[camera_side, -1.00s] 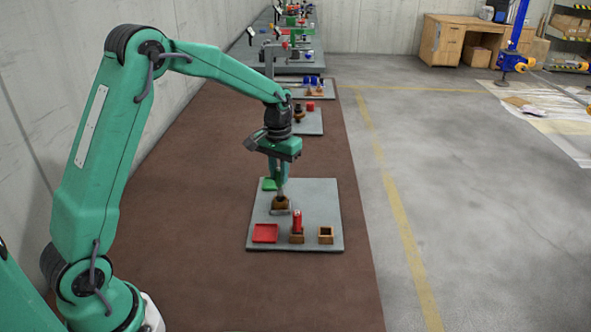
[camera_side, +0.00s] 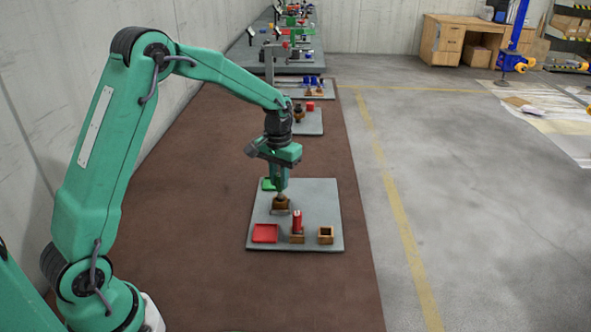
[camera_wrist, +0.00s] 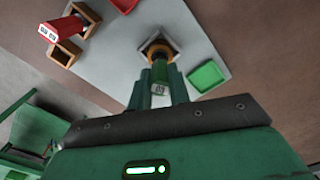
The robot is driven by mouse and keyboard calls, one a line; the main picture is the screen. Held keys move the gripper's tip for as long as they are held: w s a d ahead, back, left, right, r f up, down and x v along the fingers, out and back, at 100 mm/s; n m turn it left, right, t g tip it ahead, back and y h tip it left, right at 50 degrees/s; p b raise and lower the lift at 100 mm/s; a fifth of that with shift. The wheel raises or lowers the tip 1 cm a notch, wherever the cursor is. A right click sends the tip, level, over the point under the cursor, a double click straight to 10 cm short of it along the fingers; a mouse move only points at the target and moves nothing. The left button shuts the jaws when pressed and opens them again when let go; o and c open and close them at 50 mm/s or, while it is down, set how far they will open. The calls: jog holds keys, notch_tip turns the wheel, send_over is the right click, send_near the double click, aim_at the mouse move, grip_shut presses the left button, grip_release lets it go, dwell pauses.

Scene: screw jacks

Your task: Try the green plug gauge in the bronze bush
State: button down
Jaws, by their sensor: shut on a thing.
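My gripper (camera_side: 280,188) is shut on the green plug gauge (camera_wrist: 160,74), which points down between the fingers in the wrist view. The bronze bush (camera_wrist: 158,50) shows as an orange-brown ring around the gauge's lower end, in a grey square mount. In the side view the bush (camera_side: 281,204) is directly below my gripper, on the grey board (camera_side: 318,200). The gauge looks upright and its lower end appears to be at or in the bush's mouth. The fingers and ring hide how deep it sits.
A red gauge (camera_side: 297,220) stands in a wooden block. An empty square wooden block (camera_side: 326,235) is to its right. A red tray (camera_side: 265,233) lies at front left; a green tray (camera_wrist: 207,76) lies close to my gripper. The board's right back part is clear.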

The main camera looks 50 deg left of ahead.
jog(key=shift+f, duration=1.05)
dwell(1.4)
jog(key=shift+r, duration=0.15)
dwell(0.8)
jog(key=shift+r, duration=1.6)
jog(key=shift+r, duration=0.1)
jog(key=shift+r, duration=1.95)
